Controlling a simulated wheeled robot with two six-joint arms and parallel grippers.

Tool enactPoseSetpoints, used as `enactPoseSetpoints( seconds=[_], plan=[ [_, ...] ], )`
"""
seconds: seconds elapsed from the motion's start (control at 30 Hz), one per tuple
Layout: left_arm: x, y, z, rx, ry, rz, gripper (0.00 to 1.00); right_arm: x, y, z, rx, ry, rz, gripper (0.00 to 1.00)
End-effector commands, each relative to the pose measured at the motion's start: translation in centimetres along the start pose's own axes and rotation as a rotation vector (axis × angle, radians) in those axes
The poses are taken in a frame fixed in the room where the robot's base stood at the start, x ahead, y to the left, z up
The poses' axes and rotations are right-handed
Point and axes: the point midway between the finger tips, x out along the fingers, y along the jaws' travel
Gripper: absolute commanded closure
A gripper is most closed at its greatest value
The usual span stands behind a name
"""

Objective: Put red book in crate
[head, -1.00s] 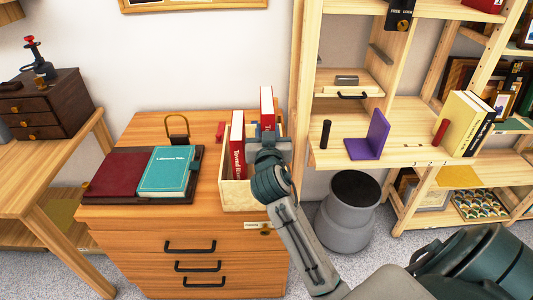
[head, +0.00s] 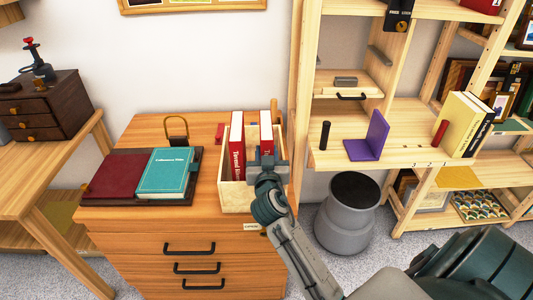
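A wooden crate (head: 237,199) stands on the right part of the drawer cabinet's top. A red book (head: 266,132) with white pages stands upright in the crate's right part, its lower part hidden by my gripper and the crate wall. My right gripper (head: 268,157) is at the crate's front right, against this book and seemingly closed on it; its fingertips are largely hidden. Another red book (head: 237,148) with white lettering stands upright in the crate's left part, apart from the first. My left gripper is not in view.
A teal book (head: 167,172) and a dark red book (head: 117,173) lie on a dark tray to the left, with a brass bookend (head: 176,129) behind. A wooden shelf (head: 400,150) with a purple bookend (head: 378,134) rises at right. A grey bin (head: 347,225) stands below it.

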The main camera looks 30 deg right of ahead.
Motion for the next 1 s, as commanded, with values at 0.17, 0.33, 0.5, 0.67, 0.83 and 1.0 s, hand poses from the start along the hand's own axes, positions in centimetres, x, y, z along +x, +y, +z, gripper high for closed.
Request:
enactPoseSetpoints(
  seconds=[0.17, 0.33, 0.5, 0.67, 0.83, 1.0],
  plan=[
    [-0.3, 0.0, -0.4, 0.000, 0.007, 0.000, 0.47, 0.0, 0.0, 0.0, 0.000, 0.000, 0.000, 0.47],
    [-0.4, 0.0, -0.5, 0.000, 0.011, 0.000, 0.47, 0.0, 0.0, 0.0, 0.000, 0.000, 0.000, 0.47],
    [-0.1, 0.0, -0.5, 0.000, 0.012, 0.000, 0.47, -0.4, 0.0, 0.0, 0.001, -0.001, 0.000, 0.47],
    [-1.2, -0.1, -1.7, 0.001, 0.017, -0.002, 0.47, -3.1, 0.0, 0.2, 0.003, -0.003, 0.000, 0.47],
    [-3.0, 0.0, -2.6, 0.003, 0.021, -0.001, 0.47, -7.1, 0.0, 0.2, 0.005, -0.004, 0.001, 0.47],
    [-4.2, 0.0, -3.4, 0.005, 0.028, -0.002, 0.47, -9.9, 0.0, 0.1, 0.004, -0.004, 0.001, 0.47]
  ],
)
